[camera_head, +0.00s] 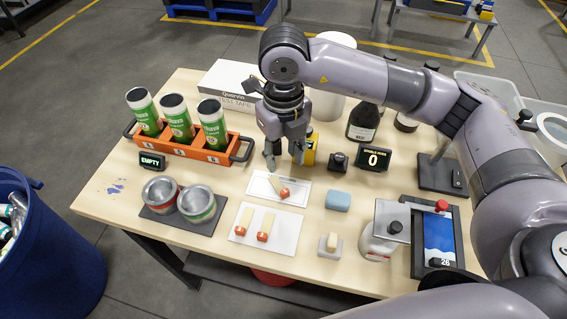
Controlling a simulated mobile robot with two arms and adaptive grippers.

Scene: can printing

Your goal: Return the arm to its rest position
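My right arm reaches in from the right edge across the back of the table (110,187). My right gripper (284,163) points down over the middle of the table, just behind a white card (262,188) that carries a red-ended tool. Its two fingers are apart and I see nothing between them. A yellow item (311,148) stands just right of the fingers; I cannot tell whether they touch. My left arm and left gripper are not in view.
An orange rack (185,149) with green-labelled cans stands left. Two open tins (197,203) sit on a dark mat. A dark bottle (363,122), a display reading 0 (373,158) and a blue-screened device (438,235) stand right. A blue bin (60,235) is at lower left.

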